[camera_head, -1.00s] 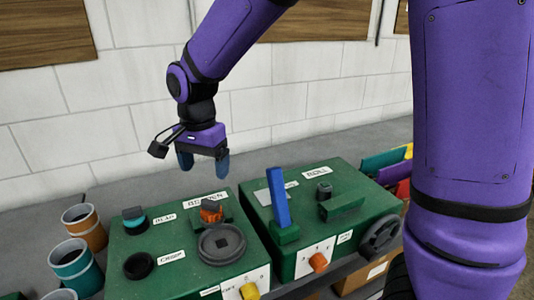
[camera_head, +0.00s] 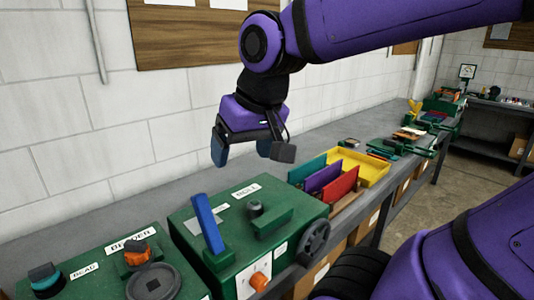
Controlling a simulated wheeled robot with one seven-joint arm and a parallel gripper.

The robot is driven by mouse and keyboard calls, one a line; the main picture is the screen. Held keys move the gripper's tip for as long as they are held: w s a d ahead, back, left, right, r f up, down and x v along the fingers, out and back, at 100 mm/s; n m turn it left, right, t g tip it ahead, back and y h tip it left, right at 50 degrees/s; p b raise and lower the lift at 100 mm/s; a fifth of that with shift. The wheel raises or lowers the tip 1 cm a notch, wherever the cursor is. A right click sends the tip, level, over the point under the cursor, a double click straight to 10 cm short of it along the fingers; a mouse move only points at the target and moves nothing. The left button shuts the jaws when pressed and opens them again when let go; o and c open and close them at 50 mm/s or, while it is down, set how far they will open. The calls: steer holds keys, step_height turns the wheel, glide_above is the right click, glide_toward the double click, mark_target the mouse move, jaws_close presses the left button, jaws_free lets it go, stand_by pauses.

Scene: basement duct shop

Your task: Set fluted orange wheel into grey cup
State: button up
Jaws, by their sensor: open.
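A small orange ridged piece (camera_head: 138,254) sits in a dark holder on top of the left green box (camera_head: 90,250); it looks like the fluted wheel, but it is too small to be sure. A second orange knob (camera_head: 259,281) is on the front panel of the right green box (camera_head: 310,212). My gripper (camera_head: 241,150) is open and empty, pointing down in the air behind the right green box, apart from everything. I cannot make out a grey cup in the current view.
A blue upright lever (camera_head: 208,223) and a dark handwheel (camera_head: 314,242) stick out from the right box. A dark round disc (camera_head: 153,284) lies on the left box. Colored dividers and a yellow tray (camera_head: 365,167) stand to the right; the bench behind is fairly clear.

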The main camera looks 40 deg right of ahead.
steer(key=shift+n+t+h, duration=0.3)
steer(key=shift+n+t, duration=0.1)
steer(key=shift+n, duration=0.4)
steer(key=shift+s+d+f, duration=0.1)
steer(key=shift+s+d, duration=0.2)
steer(key=shift+s, duration=0.4)
steer(key=shift+s+d+r, duration=0.1)
steer(key=shift+s+d, duration=0.15)
steer(key=shift+s, duration=0.4)
steer(key=shift+s+d+f, duration=0.1)
steer(key=shift+s+d, duration=0.2)
steer(key=shift+s, duration=0.4)
